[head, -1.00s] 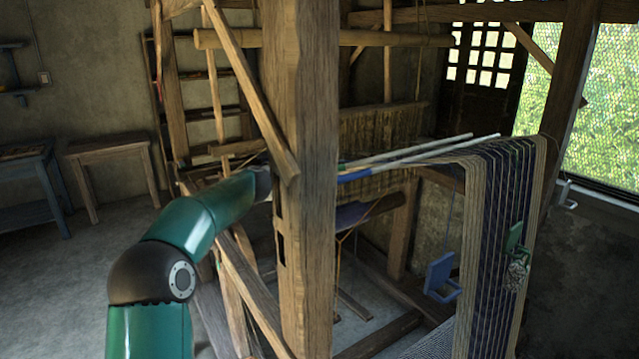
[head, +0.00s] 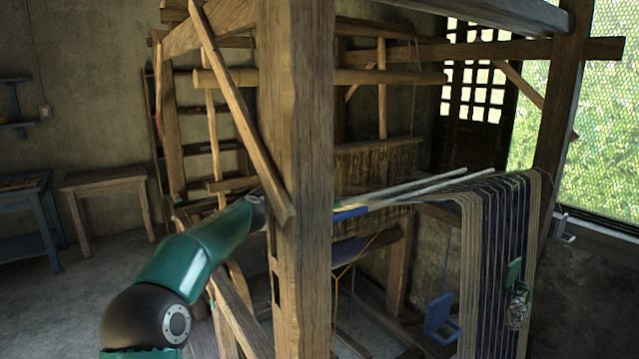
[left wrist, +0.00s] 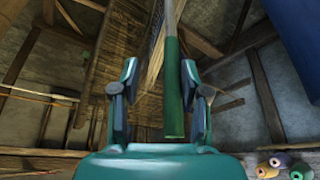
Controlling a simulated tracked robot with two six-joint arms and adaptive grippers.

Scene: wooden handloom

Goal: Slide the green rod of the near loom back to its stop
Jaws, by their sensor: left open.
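In the left wrist view the green rod (left wrist: 173,95) has a green end sleeve and a pale shaft running away from it. My left gripper (left wrist: 159,67) is open, with a finger on each side of the sleeve, which lies nearer the right finger. I cannot tell whether they touch. In the head view my left gripper is hidden behind the loom's front post (head: 300,150). To the right of the post, two pale rods (head: 430,186) run toward the warp, one with a blue sleeve (head: 350,213). The green sleeve is mostly hidden there. My right gripper is out of view.
Striped warp threads (head: 500,230) hang at the right of the loom. A slanted brace (head: 238,110) joins the post near my left arm. A wooden table (head: 103,182) and a blue table (head: 25,190) stand at the left. Several spools (left wrist: 280,165) show in the wrist view.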

